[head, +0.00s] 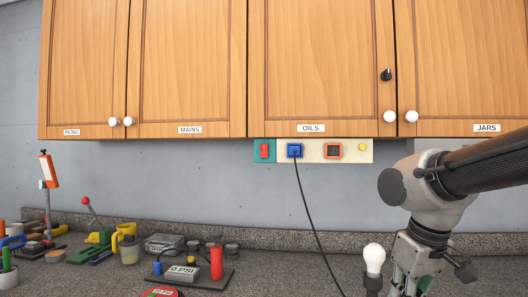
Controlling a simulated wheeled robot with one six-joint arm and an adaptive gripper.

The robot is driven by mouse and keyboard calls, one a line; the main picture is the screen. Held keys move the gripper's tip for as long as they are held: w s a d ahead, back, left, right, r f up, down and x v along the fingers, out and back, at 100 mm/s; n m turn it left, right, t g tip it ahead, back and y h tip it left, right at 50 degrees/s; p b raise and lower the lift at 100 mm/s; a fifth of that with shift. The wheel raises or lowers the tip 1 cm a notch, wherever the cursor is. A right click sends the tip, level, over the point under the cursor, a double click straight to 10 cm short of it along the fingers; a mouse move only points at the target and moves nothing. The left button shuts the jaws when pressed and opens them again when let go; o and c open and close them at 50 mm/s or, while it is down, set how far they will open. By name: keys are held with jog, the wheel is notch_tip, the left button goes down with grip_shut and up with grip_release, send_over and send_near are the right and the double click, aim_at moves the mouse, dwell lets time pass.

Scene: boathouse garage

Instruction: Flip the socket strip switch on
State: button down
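The socket strip (314,157) is a cream panel with a teal left end, fixed to the wall under the OILS cupboard. A red rocker switch (264,150) sits on its teal end; it is too small to tell which way it is tipped. A blue plug (294,150) with a black cord is in the strip. To its right are an orange-framed dark unit (333,151) and a yellow round piece (362,147). My gripper (408,288) hangs pointing down at the lower right, well below and right of the strip. Its fingertips are cut off by the frame edge.
A white bulb (374,260) on a dark base stands close left of my gripper. The black cord (312,220) hangs down to the counter. Wooden cupboards (187,62) with knobs overhang the strip. Tools, a gauge board (197,282) and a red cylinder (216,262) crowd the left counter.

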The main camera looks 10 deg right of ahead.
aim_at(264, 150)
jog(key=w+a+r+n+t+y, duration=0.1)
jog(key=w+a+r+n+t, duration=0.2)
jog(key=w, duration=0.4)
jog(key=w+a+r+n+t+y, duration=0.2)
jog(key=w+a+n+t, duration=0.1)
jog(key=w+a+n, duration=0.4)
jog(key=w+a+r+n+t+y, duration=0.1)
jog(key=w+a+r+n+t, duration=0.15)
jog(key=w, duration=0.55)
jog(key=w+a+r+n+t+y, duration=0.1)
jog(key=a+r+n+t+y, duration=0.1)
jog(key=r+n, duration=0.4)
jog(key=w+a+r+n+t+y, duration=0.1)
jog(key=a+r+n+t+y, duration=0.2)
jog(key=r+n, duration=0.3)
notch_tip(264, 150, up, 4)
jog(key=shift+r+t, duration=0.15)
jog(key=shift+t, duration=0.6)
jog(key=x, duration=0.4)
jog(key=d+x, duration=0.1)
jog(key=x, duration=0.3)
jog(key=w+d+x, duration=0.1)
jog(key=x, duration=0.3)
jog(key=shift+w+r, duration=0.1)
jog(key=shift+r, duration=0.15)
jog(key=shift+w+r, duration=0.1)
jog(key=shift+w, duration=0.25)
